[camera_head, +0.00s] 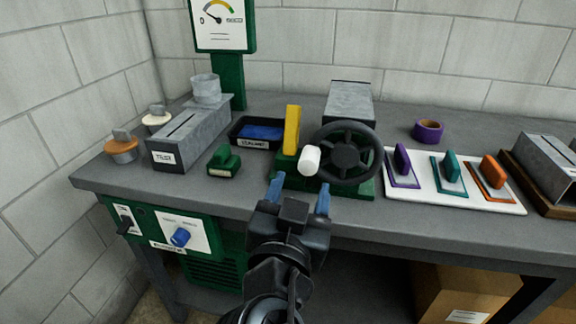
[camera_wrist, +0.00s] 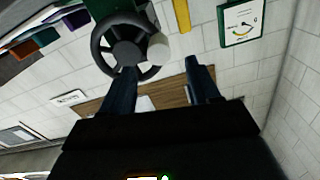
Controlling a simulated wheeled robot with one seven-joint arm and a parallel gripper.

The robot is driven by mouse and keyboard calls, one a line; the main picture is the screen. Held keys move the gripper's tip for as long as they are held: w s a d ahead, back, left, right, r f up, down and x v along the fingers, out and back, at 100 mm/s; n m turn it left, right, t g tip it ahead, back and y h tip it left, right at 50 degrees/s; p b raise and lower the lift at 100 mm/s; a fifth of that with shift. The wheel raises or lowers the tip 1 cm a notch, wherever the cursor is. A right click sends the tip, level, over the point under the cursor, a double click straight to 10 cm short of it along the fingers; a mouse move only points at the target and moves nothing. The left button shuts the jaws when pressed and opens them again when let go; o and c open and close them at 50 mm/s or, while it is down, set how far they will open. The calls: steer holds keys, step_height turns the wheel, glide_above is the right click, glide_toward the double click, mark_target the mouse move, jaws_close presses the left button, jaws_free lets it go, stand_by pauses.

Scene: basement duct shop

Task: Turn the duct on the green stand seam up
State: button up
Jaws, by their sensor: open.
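A green stand (camera_head: 365,185) at the table's front edge carries a black handwheel (camera_head: 346,153) with a white knob (camera_head: 310,160) on its left side. A grey duct (camera_head: 349,102) shows behind the wheel; the wheel hides its lower part and how it sits on the stand. I cannot make out its seam. My gripper (camera_head: 298,192) is open and empty, its blue fingers just in front of and below the knob. The wrist view also shows the handwheel (camera_wrist: 125,45) and knob (camera_wrist: 158,47) beyond the fingertips, with the knob roughly in line with the gap; contact is not visible.
A yellow upright piece (camera_head: 292,130) stands left of the wheel. A black tray with a blue item (camera_head: 262,132), a small green block (camera_head: 224,162) and a grey box (camera_head: 175,150) are further left. A white board (camera_head: 450,190) with several coloured tools lies right.

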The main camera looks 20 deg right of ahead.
mark_target(307, 168)
steer(key=p+x, duration=0.1)
steer(key=x, duration=0.5)
steer(key=shift+w+d, duration=0.25)
steer(key=shift+d, duration=0.05)
steer(key=shift+c, duration=0.2)
jaws_close()
